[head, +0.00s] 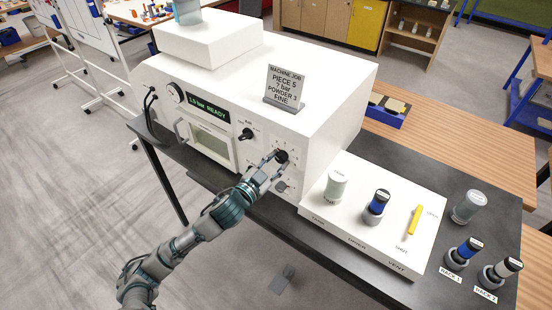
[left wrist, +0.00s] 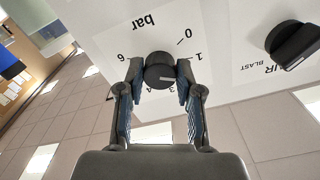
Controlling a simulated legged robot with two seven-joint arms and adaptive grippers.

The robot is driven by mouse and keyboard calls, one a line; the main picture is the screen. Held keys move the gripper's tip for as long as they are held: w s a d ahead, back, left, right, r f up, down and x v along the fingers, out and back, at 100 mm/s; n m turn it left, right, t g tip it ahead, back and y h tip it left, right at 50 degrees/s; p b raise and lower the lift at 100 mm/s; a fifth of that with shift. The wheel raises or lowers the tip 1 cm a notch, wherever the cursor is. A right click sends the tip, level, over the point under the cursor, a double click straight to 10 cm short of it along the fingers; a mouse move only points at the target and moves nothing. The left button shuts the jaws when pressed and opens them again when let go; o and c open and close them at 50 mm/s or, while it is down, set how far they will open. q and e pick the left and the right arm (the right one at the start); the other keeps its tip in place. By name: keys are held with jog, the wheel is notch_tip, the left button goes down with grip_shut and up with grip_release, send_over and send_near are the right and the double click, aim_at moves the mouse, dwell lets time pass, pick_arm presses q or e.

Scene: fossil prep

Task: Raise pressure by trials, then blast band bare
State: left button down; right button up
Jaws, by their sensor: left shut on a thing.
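My left gripper (head: 272,160) is shut on the round black pressure knob (head: 281,156) on the front of the white blasting machine (head: 320,100). In the left wrist view the knob (left wrist: 160,72) sits between both fingertips, below the word "bar" and amid upside-down scale numbers. A white mark shows on its face, on the side near 3 and 4. A second black knob (head: 246,134), with "BLAST" beside it, is to its left; it also shows in the left wrist view (left wrist: 292,45). The green display (head: 208,106) appears to read 1.5 bar READY. My right gripper is not in view.
A job card (head: 284,86) stands on the machine. A white stepped panel (head: 345,220) at right holds a pale jar (head: 336,186), a blue-and-black bottle (head: 377,205) and a yellow handle (head: 414,221). Rack 1 (head: 462,254) and Rack 2 (head: 498,274) stand on the dark table (head: 480,225).

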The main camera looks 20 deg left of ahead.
pick_arm(q)
jog(key=shift+a+r+m+p, duration=0.1)
jog(key=shift+r+m+p, duration=0.15)
jog(key=shift+m+p, duration=0.65)
jog(key=shift+m, duration=1.1)
jog(key=shift+f+p, duration=0.1)
jog(key=shift+p, duration=0.2)
jog(key=c, duration=0.8)
grip_release()
jog(key=shift+w, duration=0.1)
jog(key=shift+o, duration=0.2)
jog(key=shift+w+f, duration=0.15)
jog(key=v, duration=0.7)
jog(key=shift+s, duration=0.2)
